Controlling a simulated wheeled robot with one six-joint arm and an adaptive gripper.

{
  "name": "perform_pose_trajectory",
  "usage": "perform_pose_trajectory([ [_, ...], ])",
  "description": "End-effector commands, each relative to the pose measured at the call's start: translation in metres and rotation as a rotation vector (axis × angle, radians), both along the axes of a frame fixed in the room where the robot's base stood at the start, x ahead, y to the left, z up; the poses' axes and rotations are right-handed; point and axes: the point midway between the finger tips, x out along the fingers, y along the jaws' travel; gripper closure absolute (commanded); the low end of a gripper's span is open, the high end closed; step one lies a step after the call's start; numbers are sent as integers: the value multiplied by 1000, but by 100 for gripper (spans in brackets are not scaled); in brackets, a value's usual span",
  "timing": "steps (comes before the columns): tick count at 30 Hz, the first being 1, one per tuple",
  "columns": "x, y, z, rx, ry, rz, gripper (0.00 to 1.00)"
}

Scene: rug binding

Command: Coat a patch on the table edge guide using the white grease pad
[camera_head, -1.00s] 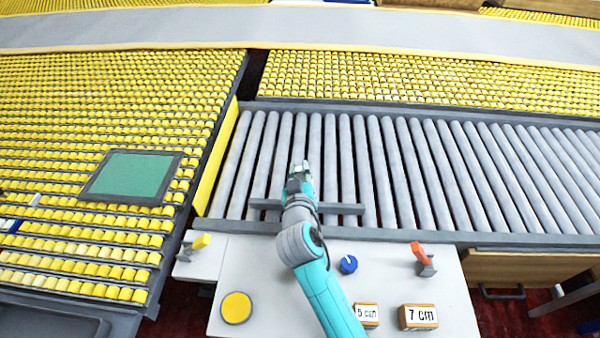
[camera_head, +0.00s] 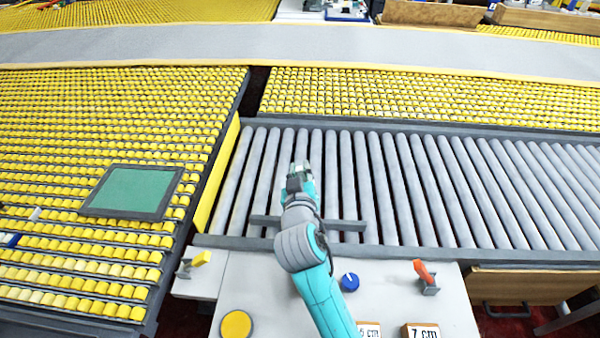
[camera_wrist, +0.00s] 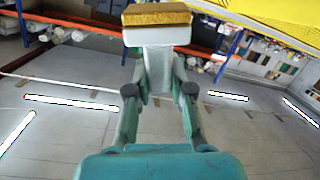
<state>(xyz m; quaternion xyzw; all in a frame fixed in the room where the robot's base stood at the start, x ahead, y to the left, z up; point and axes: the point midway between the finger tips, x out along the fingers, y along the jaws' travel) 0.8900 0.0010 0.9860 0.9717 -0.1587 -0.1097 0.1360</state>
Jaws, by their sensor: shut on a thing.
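My gripper (camera_head: 301,174) is over the grey rollers in the head view. In the wrist view my gripper (camera_wrist: 158,62) is shut on a white block with a tan-yellow top face, which I take for the white grease pad (camera_wrist: 157,36). The pad sits upright at the fingertips in that view. A yellow upright strip (camera_head: 218,180) runs along the table edge left of the rollers and may be the table edge guide. My gripper is to its right and apart from it. A yellow surface (camera_wrist: 285,22) crosses the upper right of the wrist view. No coated patch can be made out.
A green framed panel (camera_head: 133,190) lies on the yellow roller table at left. A grey bar (camera_head: 265,221) crosses the rollers' near end.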

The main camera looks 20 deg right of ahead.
Motion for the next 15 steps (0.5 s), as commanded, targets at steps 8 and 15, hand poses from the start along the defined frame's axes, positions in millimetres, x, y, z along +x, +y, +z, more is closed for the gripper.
perform_pose_trajectory([
  [8, 0, 0, 6, 0, -1, -1, 100],
  [15, 0, 0, 26, 1, -3, 1, 100],
])
